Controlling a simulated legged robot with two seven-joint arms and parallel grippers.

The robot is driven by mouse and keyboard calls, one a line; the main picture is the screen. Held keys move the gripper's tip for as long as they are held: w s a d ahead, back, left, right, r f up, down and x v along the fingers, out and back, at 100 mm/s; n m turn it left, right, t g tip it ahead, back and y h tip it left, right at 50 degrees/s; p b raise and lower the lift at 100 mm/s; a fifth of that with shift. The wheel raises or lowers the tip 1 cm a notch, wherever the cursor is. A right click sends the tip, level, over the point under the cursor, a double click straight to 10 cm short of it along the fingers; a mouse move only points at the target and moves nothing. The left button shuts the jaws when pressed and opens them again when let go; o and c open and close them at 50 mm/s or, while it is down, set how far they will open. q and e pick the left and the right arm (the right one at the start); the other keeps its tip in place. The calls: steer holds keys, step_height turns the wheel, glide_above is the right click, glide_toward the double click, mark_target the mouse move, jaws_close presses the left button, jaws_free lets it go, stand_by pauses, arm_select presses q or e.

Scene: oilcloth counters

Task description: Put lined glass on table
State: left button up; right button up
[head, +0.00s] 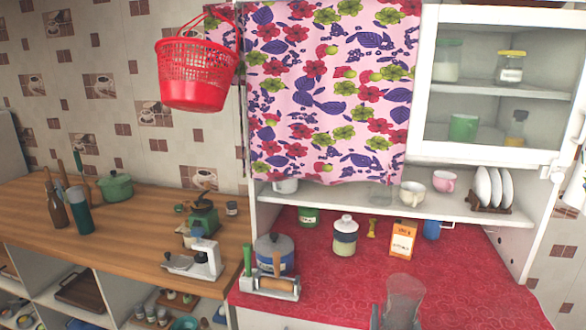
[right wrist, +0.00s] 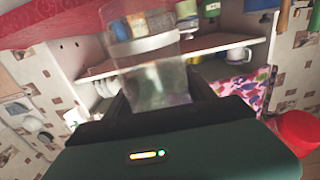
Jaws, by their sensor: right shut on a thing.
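A clear glass (head: 403,296) stands out at the bottom of the head view, in front of the red oilcloth counter (head: 345,290). It also shows in the right wrist view (right wrist: 158,75), between the dark fingers of my right gripper (right wrist: 162,98), which is shut on it. In the head view only a dark bit of that gripper shows beside the glass at the bottom edge. Lines on the glass are too faint to make out. Whether its base touches anything is hidden. My left gripper is not in view.
The red counter holds a blue-grey pot (head: 274,253), a lidded jar (head: 345,236), an orange box (head: 402,240) and a blue mug (head: 432,229). A shelf (head: 340,200) with cups and a plate rack (head: 491,190) hangs above. The wooden counter (head: 120,240) is on the left. The red counter's right front is clear.

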steer(key=shift+s, duration=0.2)
steer(key=s+a+f+n+y+p, duration=0.1)
steer(key=s+f+y, duration=0.1)
steer(key=f, duration=0.5)
steer(key=s+a+f+n+y+p, duration=0.1)
steer(key=f+n+y, duration=0.1)
steer(key=f, duration=0.6)
steer(key=shift+s+a+f+p, duration=0.2)
steer(key=shift+s+p, duration=0.2)
